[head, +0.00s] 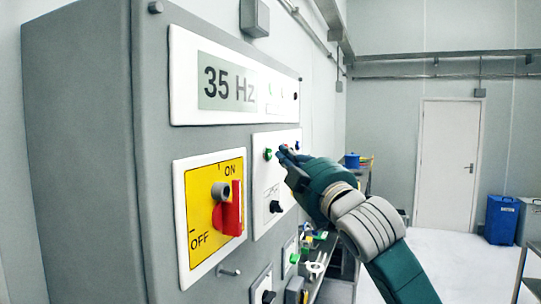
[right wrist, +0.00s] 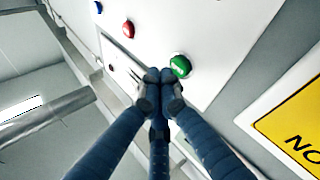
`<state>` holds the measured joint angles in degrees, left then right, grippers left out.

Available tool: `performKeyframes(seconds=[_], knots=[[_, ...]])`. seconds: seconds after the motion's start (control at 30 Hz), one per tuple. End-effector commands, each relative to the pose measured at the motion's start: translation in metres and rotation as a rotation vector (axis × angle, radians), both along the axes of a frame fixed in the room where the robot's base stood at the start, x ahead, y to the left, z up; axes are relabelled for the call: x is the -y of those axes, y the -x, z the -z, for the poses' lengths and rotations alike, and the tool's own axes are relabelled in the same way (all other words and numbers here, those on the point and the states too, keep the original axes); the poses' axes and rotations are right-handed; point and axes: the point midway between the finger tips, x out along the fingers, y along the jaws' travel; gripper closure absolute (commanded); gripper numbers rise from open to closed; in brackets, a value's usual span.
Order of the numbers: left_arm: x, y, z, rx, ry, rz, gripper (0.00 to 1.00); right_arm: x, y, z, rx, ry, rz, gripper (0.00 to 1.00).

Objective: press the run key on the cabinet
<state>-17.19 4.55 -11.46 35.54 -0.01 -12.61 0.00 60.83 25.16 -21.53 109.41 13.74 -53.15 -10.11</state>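The grey cabinet (head: 80,120) stands at the left of the head view, with a display (head: 228,82) reading "35 Hz". Below the display, a white panel (head: 262,187) carries a green round key (head: 268,154). The green key also shows in the right wrist view (right wrist: 180,65), with a red button (right wrist: 128,28) and a blue one (right wrist: 98,6) along the same panel. My right gripper (head: 282,152) has its fingers closed together and empty. The fingertips (right wrist: 160,75) are right beside the green key; I cannot tell whether they touch the panel. My left gripper is not in view.
A yellow ON/OFF plate with a red rotary handle (head: 230,208) sits left of the panel. A black knob (head: 275,207) is below the green key, and smaller switches are lower down. A blue bin (head: 501,219) and a door (head: 447,165) are far off across open floor.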

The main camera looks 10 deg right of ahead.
Motion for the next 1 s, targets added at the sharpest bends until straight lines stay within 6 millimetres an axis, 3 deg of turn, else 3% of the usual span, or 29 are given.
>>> performKeyframes(seconds=[0.23, 0.7, 1.0], knots=[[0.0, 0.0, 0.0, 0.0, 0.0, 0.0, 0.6, 0.004, 0.002, 0.0, 0.0, 0.001, 0.002, 1.0], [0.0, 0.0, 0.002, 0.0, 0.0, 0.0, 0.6, 0.039, 0.026, 0.0, -0.001, 0.001, 0.002, 1.0], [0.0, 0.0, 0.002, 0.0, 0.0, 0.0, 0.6, 0.041, 0.028, 0.0, 0.0, 0.0, 0.0, 1.0]])
